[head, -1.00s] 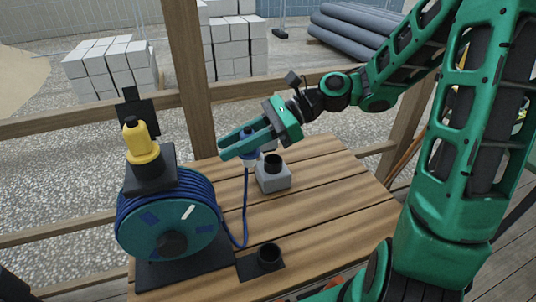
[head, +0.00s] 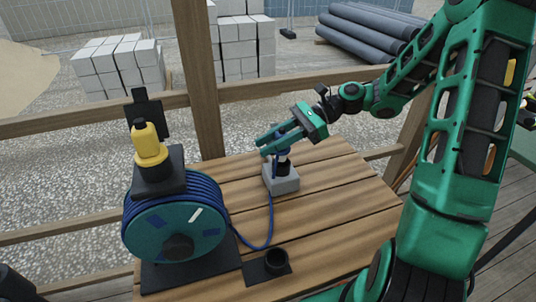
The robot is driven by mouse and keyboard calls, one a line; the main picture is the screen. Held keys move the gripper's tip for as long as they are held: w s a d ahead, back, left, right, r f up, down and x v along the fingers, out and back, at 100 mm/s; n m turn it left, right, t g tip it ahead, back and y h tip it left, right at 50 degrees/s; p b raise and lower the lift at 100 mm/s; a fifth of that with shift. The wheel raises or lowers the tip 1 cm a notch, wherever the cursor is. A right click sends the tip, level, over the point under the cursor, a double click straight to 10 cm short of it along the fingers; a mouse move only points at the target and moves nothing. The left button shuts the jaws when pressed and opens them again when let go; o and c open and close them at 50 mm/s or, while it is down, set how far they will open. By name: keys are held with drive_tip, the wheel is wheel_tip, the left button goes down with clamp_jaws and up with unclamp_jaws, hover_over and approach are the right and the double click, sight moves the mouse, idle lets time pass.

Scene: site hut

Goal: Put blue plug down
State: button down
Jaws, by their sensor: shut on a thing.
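My gripper (head: 270,147) is shut on the blue plug (head: 283,155), which is mostly covered by the fingers. The plug is right above the black socket of a grey block (head: 283,180) on the wooden table (head: 330,205). The plug's lower end looks lined up with the socket; I cannot tell whether it is inside. A blue cable (head: 271,215) hangs from the plug and runs to the teal cable reel (head: 175,230) at the left.
A black round holder (head: 276,262) on a flat base stands near the table's front. A yellow plug (head: 149,142) stands upright on top of the reel stand. Wooden rails and a post (head: 198,90) border the table's back. The table's right part is clear.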

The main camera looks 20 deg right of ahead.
drive_tip(key=shift+f, duration=1.95)
drive_tip(key=shift+f, duration=0.2)
drive_tip(key=c, duration=1.7)
unclamp_jaws()
drive_tip(key=shift+r, duration=0.25)
drive_tip(key=v, duration=0.7)
drive_tip(key=shift+d, duration=0.3)
